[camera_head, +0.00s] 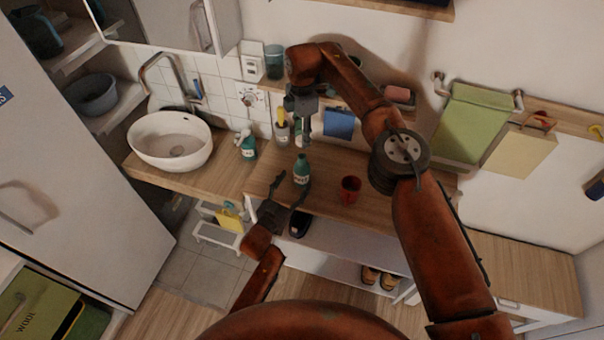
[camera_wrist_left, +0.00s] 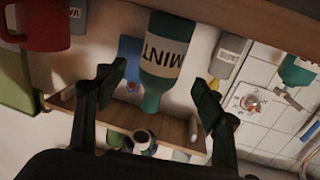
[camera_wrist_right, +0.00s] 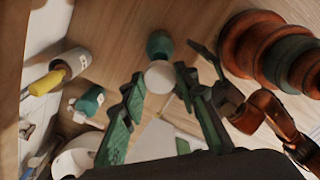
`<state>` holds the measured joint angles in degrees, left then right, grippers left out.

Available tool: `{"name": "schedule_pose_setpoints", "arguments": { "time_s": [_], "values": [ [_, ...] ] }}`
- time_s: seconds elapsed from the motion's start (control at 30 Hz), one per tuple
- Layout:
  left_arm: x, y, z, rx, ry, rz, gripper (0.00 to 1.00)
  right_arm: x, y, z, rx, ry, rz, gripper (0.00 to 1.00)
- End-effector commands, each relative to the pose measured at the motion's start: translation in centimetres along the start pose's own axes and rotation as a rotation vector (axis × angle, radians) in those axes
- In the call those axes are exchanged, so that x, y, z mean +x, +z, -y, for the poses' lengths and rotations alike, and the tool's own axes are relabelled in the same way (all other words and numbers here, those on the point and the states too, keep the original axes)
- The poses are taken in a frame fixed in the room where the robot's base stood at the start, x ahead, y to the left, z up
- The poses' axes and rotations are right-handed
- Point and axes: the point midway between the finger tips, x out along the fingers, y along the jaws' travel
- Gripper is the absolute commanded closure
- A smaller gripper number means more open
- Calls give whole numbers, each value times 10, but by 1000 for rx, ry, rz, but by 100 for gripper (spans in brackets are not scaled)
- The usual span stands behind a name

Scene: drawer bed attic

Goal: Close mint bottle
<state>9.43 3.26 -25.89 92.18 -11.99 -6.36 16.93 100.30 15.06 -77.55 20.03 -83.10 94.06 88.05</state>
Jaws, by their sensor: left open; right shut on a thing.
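The mint bottle (camera_head: 302,171) is teal and stands upright on the wooden counter. Its "MINT" label shows upside down in the left wrist view (camera_wrist_left: 163,50). My left gripper (camera_head: 287,197) is open just in front of the bottle, and its fingers lie on either side of it in the left wrist view, apart from it. My right gripper (camera_head: 304,138) points down above the bottle. It is shut on a round white cap (camera_wrist_right: 160,77), which shows between its fingers with the teal bottle (camera_wrist_right: 159,45) beyond. In the head view the cap is too small to make out.
A red cup (camera_head: 349,189) stands to the right of the bottle. A teal spray bottle (camera_head: 247,144) and a yellow-topped dispenser (camera_head: 281,127) stand behind and left. A washbasin (camera_head: 172,140) is at the left. A wall shelf (camera_wrist_left: 130,118) is behind. The counter's front edge is near my left gripper.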

Motion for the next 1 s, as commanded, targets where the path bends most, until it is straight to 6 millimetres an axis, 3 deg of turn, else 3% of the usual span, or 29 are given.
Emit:
{"name": "schedule_pose_setpoints", "arguments": {
  "time_s": [0.2, 0.4, 0.8, 1.0],
  "values": [
    [40, -1, -1, -1, 1, 0, 38, 0, 0, 0, 0, 0, 0, 79],
    [60, 0, 0, 0, 0, 1, 38, 0, 0, 0, 0, 0, 0, 79],
    [65, 0, 0, 0, 0, 1, 38, 0, 0, 0, 0, 0, 0, 79],
    [65, 0, 0, 0, 0, 1, 51, 0, 0, 0, 0, 0, 0, 79]
  ]
}}
